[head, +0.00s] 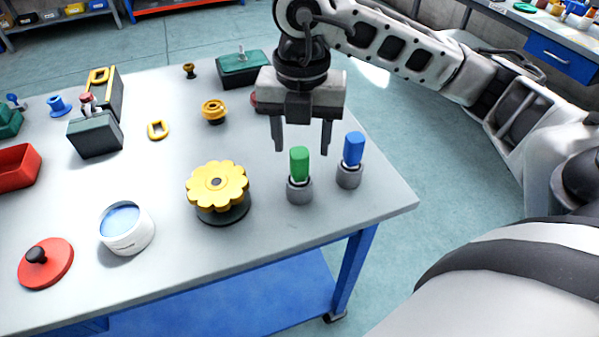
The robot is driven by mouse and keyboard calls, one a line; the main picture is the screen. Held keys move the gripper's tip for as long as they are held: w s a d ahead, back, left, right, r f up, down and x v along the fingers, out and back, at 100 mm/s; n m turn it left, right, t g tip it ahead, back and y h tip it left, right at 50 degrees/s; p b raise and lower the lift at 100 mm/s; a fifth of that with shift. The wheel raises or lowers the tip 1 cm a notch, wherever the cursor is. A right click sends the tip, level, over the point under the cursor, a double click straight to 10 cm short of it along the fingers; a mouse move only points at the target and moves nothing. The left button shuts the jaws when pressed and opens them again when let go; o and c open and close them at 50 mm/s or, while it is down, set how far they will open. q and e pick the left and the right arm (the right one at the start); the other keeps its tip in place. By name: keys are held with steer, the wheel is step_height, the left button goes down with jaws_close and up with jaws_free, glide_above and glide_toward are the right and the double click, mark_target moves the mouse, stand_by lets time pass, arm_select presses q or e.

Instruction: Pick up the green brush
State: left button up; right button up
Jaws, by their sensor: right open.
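The green brush (299,163) stands upright in a grey round holder (300,191) near the table's right front edge. Only its green handle shows; its lower end is hidden in the holder. My right gripper (301,148) is open and points down, with its two fingers apart. In the picture its fingertips lie either side of the top of the green handle. I cannot tell from this view whether the fingers are around the handle or behind and above it. My left gripper is not in view.
A blue-handled brush (353,149) in a similar holder stands close to the right. A yellow flower-shaped knob (217,184) is to the left, and a white tub (126,229) and red lid (46,263) lie farther left. The table (270,240) is bare in front of the holders.

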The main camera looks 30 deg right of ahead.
mark_target(299, 153)
steer(key=f, duration=0.5)
steer(key=shift+a+p, duration=0.2)
steer(key=shift+p, duration=0.1)
steer(key=c, duration=1.1)
step_height(299, 153, up, 10)
